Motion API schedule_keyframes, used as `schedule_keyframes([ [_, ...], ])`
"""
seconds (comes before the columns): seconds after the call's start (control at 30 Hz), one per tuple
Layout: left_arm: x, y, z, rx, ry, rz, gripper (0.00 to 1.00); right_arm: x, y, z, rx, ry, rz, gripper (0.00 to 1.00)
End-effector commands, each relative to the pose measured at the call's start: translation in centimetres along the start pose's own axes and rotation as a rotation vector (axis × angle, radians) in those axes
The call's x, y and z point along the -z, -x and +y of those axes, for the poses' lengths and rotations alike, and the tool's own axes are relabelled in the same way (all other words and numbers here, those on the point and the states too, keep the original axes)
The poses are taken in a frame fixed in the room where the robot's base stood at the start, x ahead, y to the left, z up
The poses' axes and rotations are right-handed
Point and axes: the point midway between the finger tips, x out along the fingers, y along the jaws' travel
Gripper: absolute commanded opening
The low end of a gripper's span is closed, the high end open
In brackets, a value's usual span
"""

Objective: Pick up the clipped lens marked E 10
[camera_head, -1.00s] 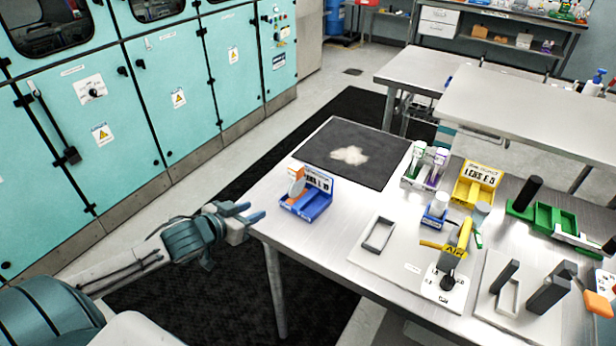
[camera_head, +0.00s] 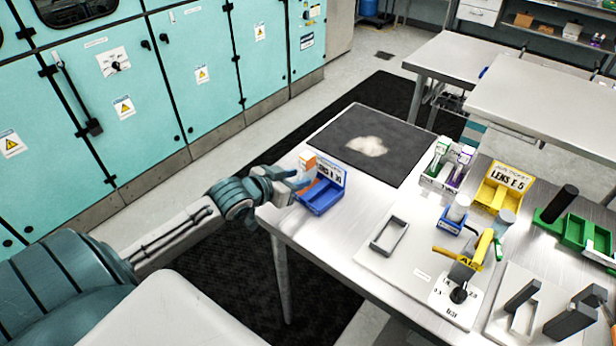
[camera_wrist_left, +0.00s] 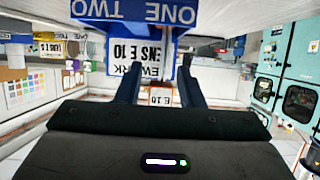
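The clipped lens (camera_head: 308,160) shows as an orange and white piece at the left side of the blue tray (camera_head: 322,198), whose card reads LENS E 10. In the left wrist view the lens (camera_wrist_left: 160,96), marked E 10, shows upside down with an orange edge. My left gripper (camera_head: 303,181) is at the tray's left side, beside the lens. In the left wrist view its two blue fingers (camera_wrist_left: 158,88) stand apart on either side of the lens, with small gaps visible. The lens's lower part is hidden. My right gripper is not in view.
A dark mat (camera_head: 345,130) with a pale patch lies behind the tray. A grey rectangular frame (camera_head: 389,236), a yellow clamp stand (camera_head: 466,262), a tube rack (camera_head: 440,182), a yellow LENS E 5 tray (camera_head: 490,193) and a green tray (camera_head: 574,230) stand to the right.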

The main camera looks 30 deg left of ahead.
Motion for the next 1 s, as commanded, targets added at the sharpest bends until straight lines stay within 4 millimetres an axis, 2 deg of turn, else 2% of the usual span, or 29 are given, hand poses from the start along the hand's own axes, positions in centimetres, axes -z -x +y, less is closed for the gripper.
schedule_keyframes([
  [0.1, 0.3, -0.7, -0.1, 0.001, 0.004, 0.001, 0.35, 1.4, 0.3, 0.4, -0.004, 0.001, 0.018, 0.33],
  [0.17, 0.5, -1.3, -0.2, 0.001, 0.005, 0.001, 0.35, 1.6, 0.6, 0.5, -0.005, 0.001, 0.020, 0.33],
  [0.3, 1.1, -3.1, -0.4, 0.000, 0.006, 0.002, 0.35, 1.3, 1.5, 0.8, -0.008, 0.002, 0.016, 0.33],
  [0.43, 0.8, -4.6, -0.4, 0.002, 0.004, 0.000, 0.35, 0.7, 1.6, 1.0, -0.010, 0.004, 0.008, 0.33],
  [0.77, 0.6, -5.2, -0.4, 0.001, 0.000, -0.001, 0.35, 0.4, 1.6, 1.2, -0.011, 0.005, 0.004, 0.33],
  [0.97, 0.6, -5.2, -0.4, 0.001, 0.000, -0.001, 0.00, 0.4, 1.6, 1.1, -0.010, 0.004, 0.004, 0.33],
  [1.0, 0.6, -5.2, -0.4, 0.001, 0.000, -0.001, 0.00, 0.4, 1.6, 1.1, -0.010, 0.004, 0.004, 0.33],
])
